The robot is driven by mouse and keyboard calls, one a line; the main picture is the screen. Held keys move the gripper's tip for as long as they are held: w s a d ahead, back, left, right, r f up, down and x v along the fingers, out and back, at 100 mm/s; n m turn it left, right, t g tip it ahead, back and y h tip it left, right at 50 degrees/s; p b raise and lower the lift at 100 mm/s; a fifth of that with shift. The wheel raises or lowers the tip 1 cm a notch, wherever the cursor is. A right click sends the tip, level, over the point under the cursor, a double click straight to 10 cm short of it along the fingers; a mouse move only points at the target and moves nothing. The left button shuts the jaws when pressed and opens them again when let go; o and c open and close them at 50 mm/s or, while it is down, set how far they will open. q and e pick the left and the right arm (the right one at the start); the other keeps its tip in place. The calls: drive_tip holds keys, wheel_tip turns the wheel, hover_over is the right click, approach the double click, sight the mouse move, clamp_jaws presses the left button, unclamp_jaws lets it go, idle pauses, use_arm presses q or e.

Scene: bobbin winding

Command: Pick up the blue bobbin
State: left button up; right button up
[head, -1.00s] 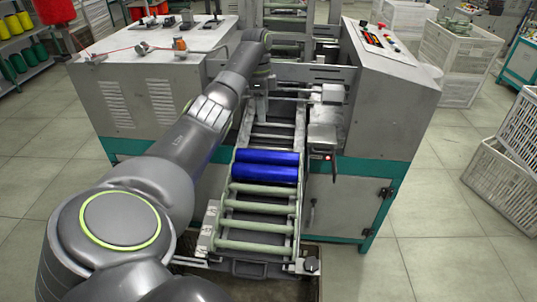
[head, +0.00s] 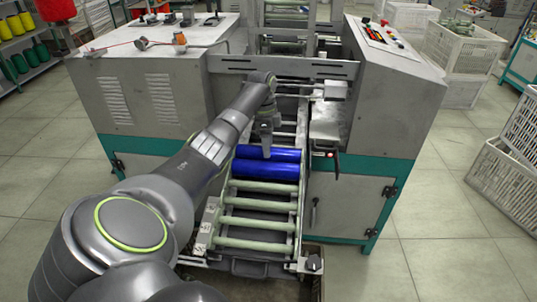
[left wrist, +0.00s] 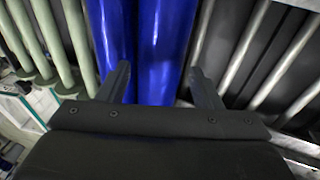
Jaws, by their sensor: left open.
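Two blue bobbins lie side by side across the roller rack of the machine. The nearer blue bobbin (head: 265,170) rests beside the bare green rollers, and the farther blue bobbin (head: 283,154) lies against it, partly hidden by my left gripper (head: 266,152). In the left wrist view the nearer bobbin (left wrist: 112,35) and farther bobbin (left wrist: 165,45) run up the picture. My left gripper (left wrist: 158,85) is open, with one finger by the nearer bobbin and the other past the far side of the farther bobbin. Whether the fingers touch them I cannot tell. My right gripper is out of view.
Pale green rollers (head: 250,221) fill the near end of the rack. Grey machine cabinets (head: 385,105) flank it on both sides. A small metal ledge with a lever (head: 327,128) stands close to the right. White crates (head: 498,190) are farther right.

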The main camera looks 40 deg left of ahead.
use_arm(q)
drive_tip(key=shift+d+f, duration=0.1)
drive_tip(key=shift+f, duration=0.65)
drive_tip(key=c, duration=0.9)
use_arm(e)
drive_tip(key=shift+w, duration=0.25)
